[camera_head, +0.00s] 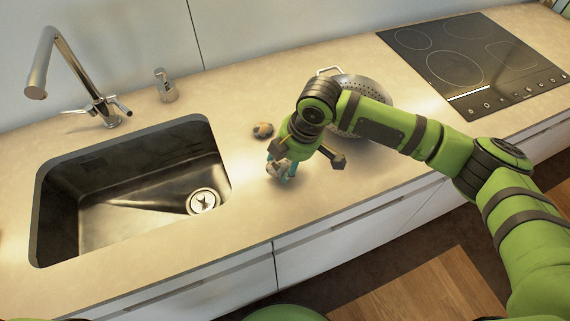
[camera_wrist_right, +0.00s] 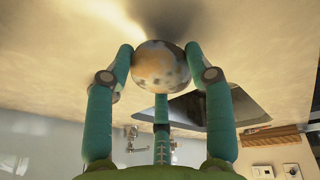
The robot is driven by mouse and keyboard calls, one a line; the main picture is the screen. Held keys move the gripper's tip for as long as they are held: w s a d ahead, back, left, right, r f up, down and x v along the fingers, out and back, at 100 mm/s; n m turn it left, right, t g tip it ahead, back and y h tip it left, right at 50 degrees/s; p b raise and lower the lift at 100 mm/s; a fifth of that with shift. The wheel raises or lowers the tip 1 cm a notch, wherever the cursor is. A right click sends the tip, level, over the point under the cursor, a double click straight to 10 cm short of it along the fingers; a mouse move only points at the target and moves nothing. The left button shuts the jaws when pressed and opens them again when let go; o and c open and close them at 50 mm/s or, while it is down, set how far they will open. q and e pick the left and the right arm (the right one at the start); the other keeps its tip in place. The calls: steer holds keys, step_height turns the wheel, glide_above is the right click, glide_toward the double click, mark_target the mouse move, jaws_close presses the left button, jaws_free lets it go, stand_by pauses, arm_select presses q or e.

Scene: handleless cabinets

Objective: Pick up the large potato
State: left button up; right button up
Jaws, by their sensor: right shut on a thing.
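A mottled brown and grey potato (camera_wrist_right: 160,67) sits between the fingertips of my right gripper (camera_wrist_right: 160,75) in the right wrist view, with fingers pressed on both sides. In the head view my right gripper (camera_head: 281,170) points down just above the counter, right of the sink; its fingers and wrist mostly hide what it holds. Another small brownish, grey-spotted lump (camera_head: 263,130), which looks like a potato, lies on the counter just behind the gripper, apart from it. I cannot compare their sizes well. My left gripper is not in view.
The counter (camera_head: 130,290) is clear in front. A sink (camera_head: 215,140) with a faucet (camera_head: 85,80) is at left. A metal colander (camera_head: 362,88) stands behind my right arm. A black cooktop (camera_head: 470,60) is at far right, and a small dispenser (camera_head: 165,88) at the back.

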steer(key=b+v, duration=0.1)
steer(key=v, duration=0.1)
steer(key=shift+r, duration=0.4)
steer(key=s+d+r+b, duration=0.2)
steer(key=s+d+r, duration=0.3)
steer(key=d, duration=0.4)
steer(key=shift+v, duration=0.95)
steer(key=shift+s, duration=0.15)
